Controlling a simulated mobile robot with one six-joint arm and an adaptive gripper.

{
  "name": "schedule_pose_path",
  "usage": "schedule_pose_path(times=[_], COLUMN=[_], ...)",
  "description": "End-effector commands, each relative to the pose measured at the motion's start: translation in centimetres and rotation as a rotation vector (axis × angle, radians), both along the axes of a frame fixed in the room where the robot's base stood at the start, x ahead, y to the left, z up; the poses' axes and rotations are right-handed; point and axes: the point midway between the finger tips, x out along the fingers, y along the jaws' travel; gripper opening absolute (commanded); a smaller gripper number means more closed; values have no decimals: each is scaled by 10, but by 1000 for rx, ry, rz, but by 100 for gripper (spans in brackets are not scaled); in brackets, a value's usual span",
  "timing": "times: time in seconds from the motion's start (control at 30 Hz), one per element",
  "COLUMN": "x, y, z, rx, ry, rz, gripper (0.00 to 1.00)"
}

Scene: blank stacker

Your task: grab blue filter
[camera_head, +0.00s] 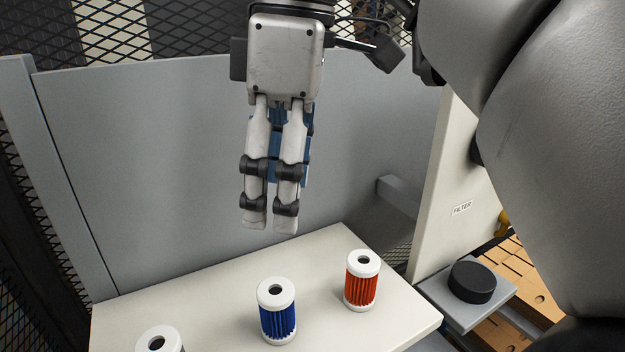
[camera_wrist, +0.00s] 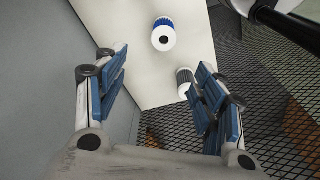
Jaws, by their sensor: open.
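The blue filter (camera_head: 278,318) stands upright on the pale table, with white end caps and a hole in its top. It also shows near the top of the wrist view (camera_wrist: 163,36), with its white cap facing the camera. My gripper (camera_head: 269,224) hangs fingers down above the table, higher than the blue filter and apart from it. In the wrist view its blue-padded fingers (camera_wrist: 160,78) are spread wide with nothing between them. The blue filter lies beyond the fingertips there.
A red filter (camera_head: 362,280) stands right of the blue one. A third filter (camera_head: 159,340) is cut off at lower left; it looks dark grey in the wrist view (camera_wrist: 185,82). A grey panel (camera_head: 160,170) rises behind the table. A black round knob (camera_head: 472,281) sits at right.

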Motion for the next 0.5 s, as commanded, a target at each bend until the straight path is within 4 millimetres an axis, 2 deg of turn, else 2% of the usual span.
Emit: schedule_pose_path(times=[0.07,0.17,0.5], x=[-1,-2,-2], y=[2,3,11], z=[-3,-19,-90], rx=[-1,-1,-2], ry=[2,2,3], rz=[10,13,10], gripper=[63,63,63])
